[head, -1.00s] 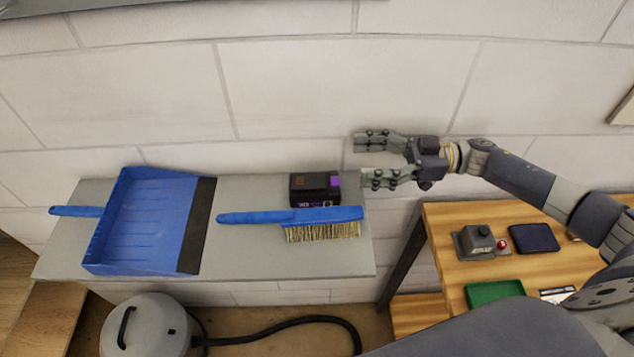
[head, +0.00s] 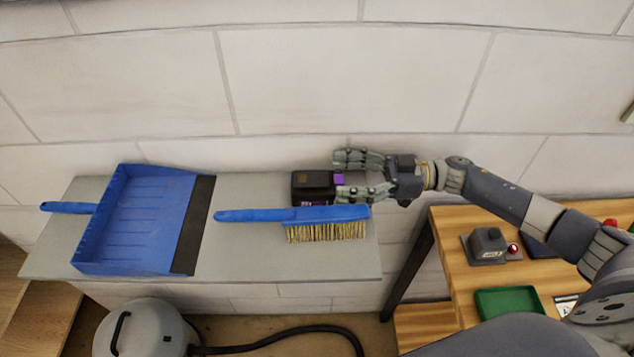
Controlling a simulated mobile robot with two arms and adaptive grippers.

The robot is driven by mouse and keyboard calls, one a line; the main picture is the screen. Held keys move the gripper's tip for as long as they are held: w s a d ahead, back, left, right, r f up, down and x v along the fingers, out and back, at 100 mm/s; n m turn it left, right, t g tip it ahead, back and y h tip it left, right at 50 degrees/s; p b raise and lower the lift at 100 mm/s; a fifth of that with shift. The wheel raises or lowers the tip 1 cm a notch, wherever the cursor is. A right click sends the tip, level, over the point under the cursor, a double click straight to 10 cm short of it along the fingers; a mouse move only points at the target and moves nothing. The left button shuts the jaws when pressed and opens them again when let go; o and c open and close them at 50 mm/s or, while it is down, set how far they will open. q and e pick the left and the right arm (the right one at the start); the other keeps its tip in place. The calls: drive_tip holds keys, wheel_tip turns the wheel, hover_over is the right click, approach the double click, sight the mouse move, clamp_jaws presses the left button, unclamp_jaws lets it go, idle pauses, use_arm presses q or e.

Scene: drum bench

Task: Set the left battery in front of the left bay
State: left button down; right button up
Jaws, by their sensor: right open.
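A black battery with purple parts (head: 313,183) lies on the grey shelf (head: 255,262), just behind the blue brush. My right gripper (head: 338,175) is open at the battery's right end. Its near finger overlaps the battery's right side in the picture, and its far finger is behind and above it, near the wall. I cannot tell whether a finger touches the battery. No bay can be made out. My left gripper is not in view.
A blue brush (head: 290,215) lies close in front of the battery. A blue dustpan (head: 135,220) fills the shelf's left part. A wooden table (head: 455,270) at the right holds a grey device (head: 487,246) and a green tray (head: 508,302). A grey vacuum (head: 145,330) stands below.

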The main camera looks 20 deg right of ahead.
sight(329, 178)
drive_tip(key=shift+w+a, duration=0.1)
drive_tip(key=shift+a, duration=0.25)
drive_tip(key=p+x, duration=0.1)
drive_tip(key=x, duration=0.1)
drive_tip(key=p+x, duration=0.2)
drive_tip(key=shift+a+r, duration=0.2)
drive_tip(key=shift+a, duration=0.15)
drive_tip(key=shift+a+f, duration=0.15)
drive_tip(key=shift+a, duration=0.2)
drive_tip(key=shift+d, duration=0.1)
drive_tip(key=shift+c, duration=0.3)
drive_tip(key=c, duration=1.2)
drive_tip(key=shift+c, duration=0.2)
